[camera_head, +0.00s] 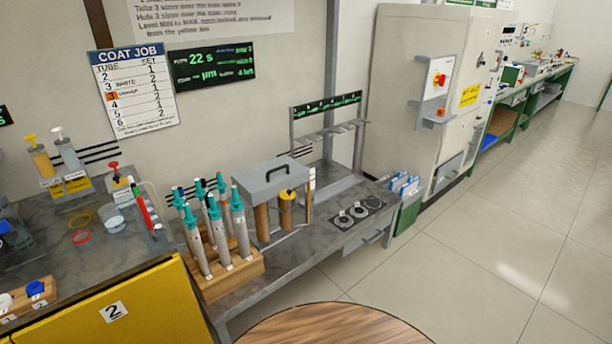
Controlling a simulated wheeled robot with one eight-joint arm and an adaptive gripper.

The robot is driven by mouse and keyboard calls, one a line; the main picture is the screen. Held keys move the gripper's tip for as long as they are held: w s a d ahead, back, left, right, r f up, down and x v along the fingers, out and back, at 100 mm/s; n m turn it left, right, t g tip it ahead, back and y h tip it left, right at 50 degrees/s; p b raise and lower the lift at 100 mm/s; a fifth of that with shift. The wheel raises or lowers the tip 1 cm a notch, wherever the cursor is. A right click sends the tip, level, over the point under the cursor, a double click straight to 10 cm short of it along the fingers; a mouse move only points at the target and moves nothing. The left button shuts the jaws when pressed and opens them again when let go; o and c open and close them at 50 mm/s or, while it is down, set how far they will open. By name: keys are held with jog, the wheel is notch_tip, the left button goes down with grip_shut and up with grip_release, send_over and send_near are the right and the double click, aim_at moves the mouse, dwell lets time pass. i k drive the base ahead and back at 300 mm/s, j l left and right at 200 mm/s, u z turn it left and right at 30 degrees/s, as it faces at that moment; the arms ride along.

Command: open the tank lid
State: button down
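A grey box-shaped lid (258,181) with a black handle (281,171) on top is on the bench in the middle of the view. It looks like the tank lid and appears closed. Brown-orange upright cylinders (286,209) show under and in front of it. The tank's inside is hidden. My gripper is not in view.
A wooden rack (234,278) of several teal-capped tubes stands left of the lid. A round wooden top (335,325) is at the bottom. A yellow cabinet (150,310) is at left. The floor at right is clear.

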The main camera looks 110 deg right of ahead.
aim_at(258, 184)
jog(key=z, duration=3.6)
